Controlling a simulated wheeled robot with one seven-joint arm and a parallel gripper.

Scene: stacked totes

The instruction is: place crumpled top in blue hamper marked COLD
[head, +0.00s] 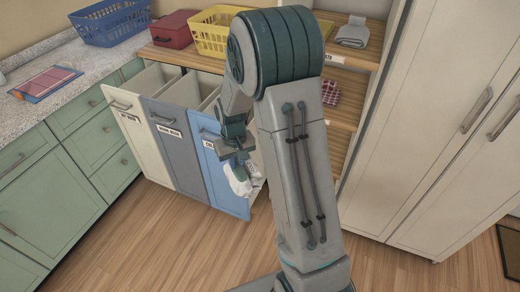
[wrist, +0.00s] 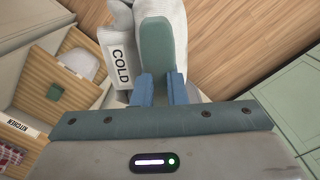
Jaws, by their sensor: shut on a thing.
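My gripper (head: 238,165) is shut on the crumpled top (head: 243,184), a white cloth that hangs below the fingers. In the wrist view the top (wrist: 178,28) bulges out around a green finger. The blue hamper (head: 224,183) is the right one of three pulled-out hampers. In the head view the gripper and top overlap its front panel, toward its right side; how far in front they are is hard to tell. The COLD label (wrist: 120,68) reads clearly in the wrist view. The hamper's opening is partly hidden behind my arm.
A grey hamper (head: 172,150) and a cream hamper (head: 133,128) stand left of the blue one. A blue basket (head: 112,24), red box (head: 174,30) and yellow basket (head: 212,36) sit above. Shelves and a tall cabinet (head: 440,120) are to the right. The floor in front is clear.

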